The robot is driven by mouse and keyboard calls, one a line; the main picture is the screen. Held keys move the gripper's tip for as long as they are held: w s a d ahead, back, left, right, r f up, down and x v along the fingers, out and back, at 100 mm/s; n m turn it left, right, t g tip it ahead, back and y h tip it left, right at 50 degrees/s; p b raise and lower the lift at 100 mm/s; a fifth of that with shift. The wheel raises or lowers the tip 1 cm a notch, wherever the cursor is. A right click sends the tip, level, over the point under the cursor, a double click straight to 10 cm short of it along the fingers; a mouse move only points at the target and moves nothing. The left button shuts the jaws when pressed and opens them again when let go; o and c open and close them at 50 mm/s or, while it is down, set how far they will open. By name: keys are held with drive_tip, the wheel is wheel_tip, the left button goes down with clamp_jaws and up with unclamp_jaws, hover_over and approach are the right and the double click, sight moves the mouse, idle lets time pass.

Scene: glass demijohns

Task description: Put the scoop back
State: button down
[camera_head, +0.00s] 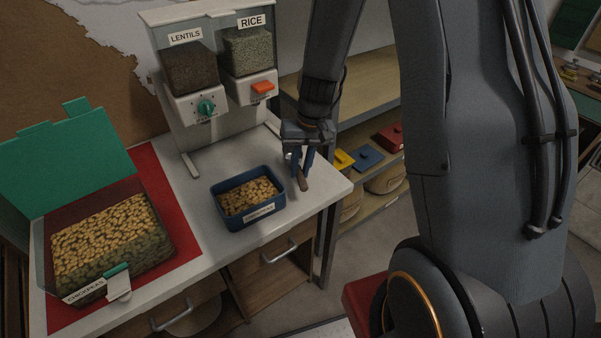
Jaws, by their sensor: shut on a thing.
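My gripper (301,170) is above the right end of the white counter, just right of the blue tub. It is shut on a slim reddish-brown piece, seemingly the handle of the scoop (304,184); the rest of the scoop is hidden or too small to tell. A clear bin (160,235) labelled CHICKPEAS stands at the left with its green lid (65,160) raised, full of tan chickpeas. A small white piece with a green top (119,283) is at its front. The blue tub (236,221) holds similar chickpeas and carries a label.
The LENTILS dispenser (190,70) and RICE dispenser (248,52) stand at the back of the counter (200,210). The bin stands on a red mat (185,235). Right of the counter, a shelf (370,185) holds yellow, blue and red lidded boxes.

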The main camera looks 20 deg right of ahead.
sight(301, 171)
drive_tip(key=shift+f, duration=1.35)
drive_tip(key=shift+f, duration=0.1)
drive_tip(key=c, duration=1.6)
unclamp_jaws()
drive_tip(key=shift+c, duration=0.2)
wheel_tip(301, 171, up, 12)
drive_tip(key=d+b, duration=0.2)
drive_tip(key=s+r+n+t+h, duration=0.1)
drive_tip(key=s, duration=1.3)
drive_tip(key=shift+a+h, duration=0.35)
drive_tip(key=shift+h, duration=0.05)
